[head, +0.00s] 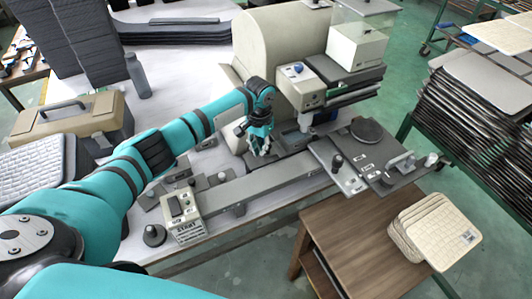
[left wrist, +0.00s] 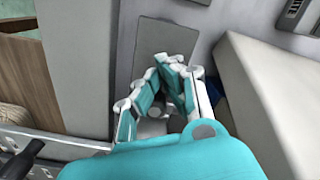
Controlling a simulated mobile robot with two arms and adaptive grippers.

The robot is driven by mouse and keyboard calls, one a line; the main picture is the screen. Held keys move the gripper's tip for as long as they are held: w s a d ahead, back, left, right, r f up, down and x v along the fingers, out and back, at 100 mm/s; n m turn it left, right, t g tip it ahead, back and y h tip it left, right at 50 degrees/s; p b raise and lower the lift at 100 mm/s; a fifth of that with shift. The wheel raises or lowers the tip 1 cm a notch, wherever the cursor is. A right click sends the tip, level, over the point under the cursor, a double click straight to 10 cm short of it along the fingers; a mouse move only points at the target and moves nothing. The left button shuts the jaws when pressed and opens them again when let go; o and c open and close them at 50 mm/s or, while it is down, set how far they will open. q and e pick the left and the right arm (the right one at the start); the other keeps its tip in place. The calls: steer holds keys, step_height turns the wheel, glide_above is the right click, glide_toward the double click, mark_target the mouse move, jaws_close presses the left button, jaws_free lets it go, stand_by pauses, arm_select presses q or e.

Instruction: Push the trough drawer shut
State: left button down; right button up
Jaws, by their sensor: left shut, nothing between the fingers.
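A beige and grey machine (head: 262,45) stands on the white table. A long grey trough-like bar (head: 265,187) runs along its front side, from a small control box (head: 185,205) toward a dark plate at the right. I cannot tell for sure which part is the trough drawer, or how far it is open. My left gripper (head: 262,150) is shut and empty, low beside the machine's front. In the left wrist view its closed fingers (left wrist: 168,68) point toward a flat grey plate (left wrist: 170,38). Contact cannot be made out. My right gripper is not in view.
A dark plate (head: 385,178) with a handle and knobs juts out at the right. A wooden table (head: 345,240) with stacked pale pads (head: 432,230) stands below it. A tool case (head: 75,122) and a grey bottle (head: 138,76) are at the left. Racked panels (head: 470,115) stand far right.

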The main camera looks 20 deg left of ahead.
arm_select(q)
steer(key=shift+w+d+b, duration=0.5)
steer(key=shift+w+d, duration=0.15)
steer(key=shift+w, duration=0.15)
steer(key=shift+s+a+r+p, duration=0.1)
steer(key=shift+s+a+p, duration=0.25)
steer(key=shift+p, duration=0.45)
steer(key=shift+s, duration=0.15)
step_height(320, 180, up, 7)
steer(key=p, duration=0.8)
